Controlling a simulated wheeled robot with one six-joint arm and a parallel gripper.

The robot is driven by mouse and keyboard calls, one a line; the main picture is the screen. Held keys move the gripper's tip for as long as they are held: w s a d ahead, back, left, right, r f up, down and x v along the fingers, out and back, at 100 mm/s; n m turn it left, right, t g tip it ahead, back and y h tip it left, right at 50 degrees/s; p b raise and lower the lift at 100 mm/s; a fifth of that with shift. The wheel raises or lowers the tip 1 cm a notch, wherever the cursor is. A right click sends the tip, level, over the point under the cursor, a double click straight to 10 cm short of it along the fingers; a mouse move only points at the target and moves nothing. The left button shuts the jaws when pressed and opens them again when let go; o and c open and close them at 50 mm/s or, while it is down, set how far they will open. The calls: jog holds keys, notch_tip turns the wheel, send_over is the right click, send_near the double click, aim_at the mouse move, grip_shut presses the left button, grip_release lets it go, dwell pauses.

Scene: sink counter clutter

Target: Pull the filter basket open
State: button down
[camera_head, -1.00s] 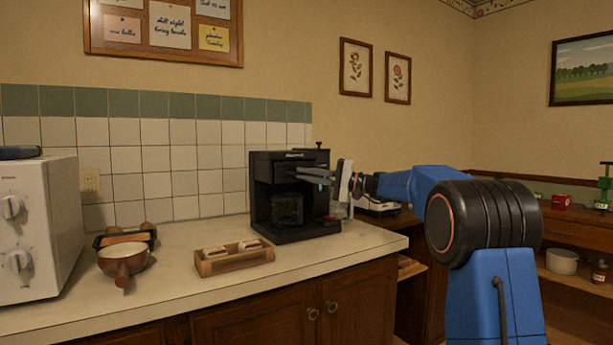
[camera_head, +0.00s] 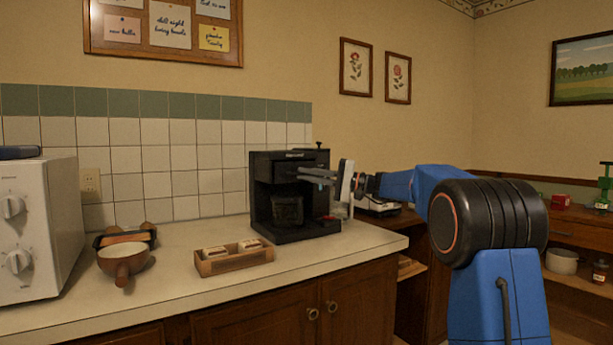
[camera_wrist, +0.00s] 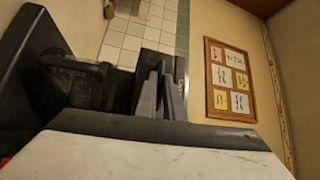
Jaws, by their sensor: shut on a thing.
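The black coffee maker (camera_head: 274,193) stands on the counter by the tiled wall, with a dark glass carafe (camera_head: 287,210) in its lower bay. Its filter basket is at the upper front, mostly hidden by my gripper and too dark to make out clearly. My gripper (camera_head: 312,176) reaches in from the right at the basket's height, its fingers pointing left against the machine's front. In the wrist view my gripper's fingers (camera_wrist: 163,98) are close together, and the carafe (camera_wrist: 78,80) shows to the left. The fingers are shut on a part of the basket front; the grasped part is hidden.
A wooden tray (camera_head: 234,263) with small items sits on the counter left of the machine. A brown bowl with a handle (camera_head: 123,261) and a white microwave (camera_head: 40,228) stand farther left. The counter front (camera_head: 330,262) is clear.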

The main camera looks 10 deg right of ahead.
jog(key=s+d, duration=0.3)
jog(key=s, duration=0.6)
jog(key=shift+s, duration=0.35)
jog(key=shift+d, duration=0.1)
jog(key=c, duration=1.9)
grip_release()
jog(key=shift+o, duration=0.2)
jog(key=v, duration=1.7)
jog(key=shift+s+d, duration=0.15)
jog(key=shift+d, duration=0.05)
jog(key=shift+f, duration=0.1)
